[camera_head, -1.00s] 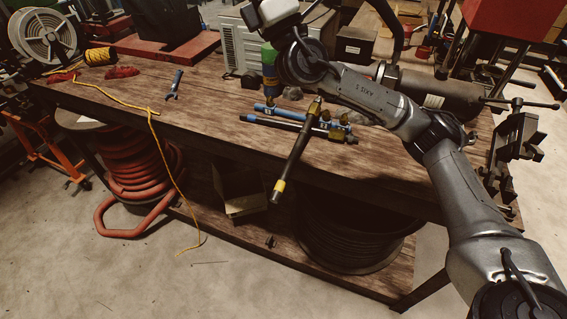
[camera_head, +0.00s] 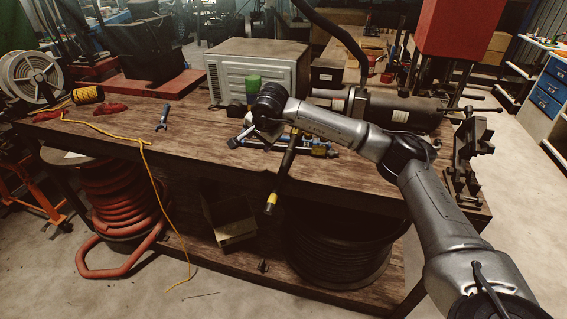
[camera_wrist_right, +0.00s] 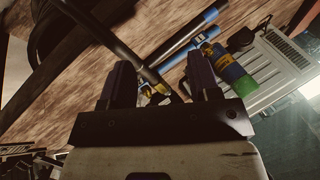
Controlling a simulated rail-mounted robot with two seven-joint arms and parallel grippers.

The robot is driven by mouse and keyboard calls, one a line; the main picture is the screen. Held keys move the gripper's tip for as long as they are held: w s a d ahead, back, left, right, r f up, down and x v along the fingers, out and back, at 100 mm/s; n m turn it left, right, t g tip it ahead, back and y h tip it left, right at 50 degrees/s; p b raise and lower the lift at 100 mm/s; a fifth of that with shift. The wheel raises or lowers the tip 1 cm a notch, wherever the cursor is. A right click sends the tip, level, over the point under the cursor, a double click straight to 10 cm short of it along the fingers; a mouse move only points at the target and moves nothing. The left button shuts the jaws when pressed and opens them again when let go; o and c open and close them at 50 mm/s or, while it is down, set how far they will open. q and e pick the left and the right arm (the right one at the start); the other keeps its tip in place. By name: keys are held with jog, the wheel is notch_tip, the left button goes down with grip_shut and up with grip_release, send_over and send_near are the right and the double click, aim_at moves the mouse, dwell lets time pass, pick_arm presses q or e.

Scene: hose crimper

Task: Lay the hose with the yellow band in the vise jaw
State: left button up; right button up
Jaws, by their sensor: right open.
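The dark hose with the yellow band (camera_head: 271,204) lies on the workbench, its banded end sticking out past the front edge. Its other end is partly hidden behind my right arm in the head view. My right gripper (camera_head: 259,132) is low over the bench at that end. In the right wrist view the open fingers (camera_wrist_right: 162,75) stand on either side of a dark hose (camera_wrist_right: 118,45) with a brass-coloured fitting. I cannot tell whether they touch it. The vise (camera_head: 470,152) stands at the bench's right end, with no hose visible in it. My left gripper is not in view.
Blue hoses (camera_wrist_right: 192,37) lie close beside the gripper. A green-and-blue bottle (camera_wrist_right: 232,72) stands near it, before a grey box (camera_head: 258,68). A dark cylinder (camera_head: 400,112) lies behind my arm.

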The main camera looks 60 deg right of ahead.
jog(key=s+d+n+g+h, duration=0.2)
jog(key=s+g, duration=0.2)
jog(key=s, duration=0.1)
jog(key=n+b, duration=0.2)
send_over(284, 164)
jog(key=s+a, duration=0.1)
jog(key=a, duration=0.2)
jog(key=shift+y, duration=0.3)
notch_tip(284, 164, down, 7)
jog(key=shift+d+f, duration=0.1)
jog(key=shift+x, duration=0.85)
jog(key=b+x, duration=0.1)
jog(key=x, duration=0.3)
jog(key=shift+w+d+f+b, duration=0.1)
jog(key=shift+w+d+b, duration=0.15)
jog(key=shift+b, duration=0.15)
jog(key=shift+d+f, duration=0.15)
jog(key=shift+f, duration=0.2)
